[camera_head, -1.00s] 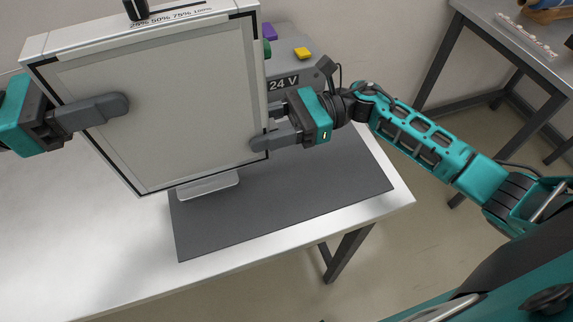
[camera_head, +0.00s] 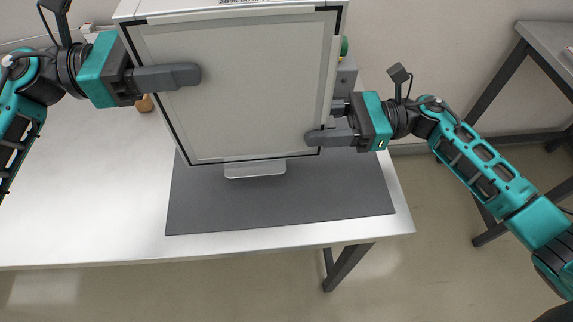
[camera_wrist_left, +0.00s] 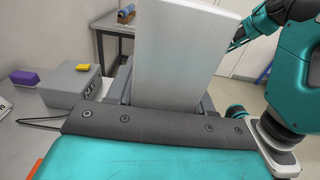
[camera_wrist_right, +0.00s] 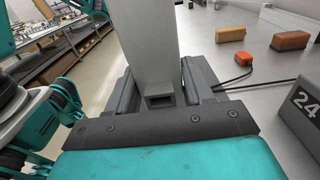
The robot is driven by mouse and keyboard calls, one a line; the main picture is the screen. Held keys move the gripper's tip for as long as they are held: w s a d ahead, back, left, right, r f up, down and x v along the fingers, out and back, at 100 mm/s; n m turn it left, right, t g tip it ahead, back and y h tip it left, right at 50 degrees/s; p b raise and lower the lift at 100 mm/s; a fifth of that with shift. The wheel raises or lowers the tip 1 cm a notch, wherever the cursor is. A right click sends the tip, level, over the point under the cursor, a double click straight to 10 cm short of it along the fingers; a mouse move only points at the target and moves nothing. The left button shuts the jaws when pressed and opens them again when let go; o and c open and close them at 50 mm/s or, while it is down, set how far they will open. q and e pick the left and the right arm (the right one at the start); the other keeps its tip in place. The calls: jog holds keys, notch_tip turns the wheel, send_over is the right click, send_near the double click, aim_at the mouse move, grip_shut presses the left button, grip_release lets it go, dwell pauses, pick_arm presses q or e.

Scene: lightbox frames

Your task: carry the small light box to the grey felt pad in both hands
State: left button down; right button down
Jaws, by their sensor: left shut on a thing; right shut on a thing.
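The light box (camera_head: 240,100) is a flat pale panel with a black-marked frame, held upright above the grey felt pad (camera_head: 330,205). Its light foot (camera_head: 255,169) shows against the pad; I cannot tell whether it touches. My left gripper (camera_head: 185,76) is shut on the box's left edge, one finger across the front. My right gripper (camera_head: 320,137) is shut on its right edge, lower down. The box's edge stands between the jaws in the left wrist view (camera_wrist_left: 178,55) and the right wrist view (camera_wrist_right: 145,40).
The white table (camera_head: 90,190) is clear at front left. A grey 24 V unit (camera_head: 346,75) stands behind the box, with a yellow button (camera_wrist_left: 83,67) in the left wrist view. Another table (camera_head: 550,40) is at right.

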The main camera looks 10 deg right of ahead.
aim_at(188, 89)
jog(key=shift+f, duration=0.2)
dwell(0.4)
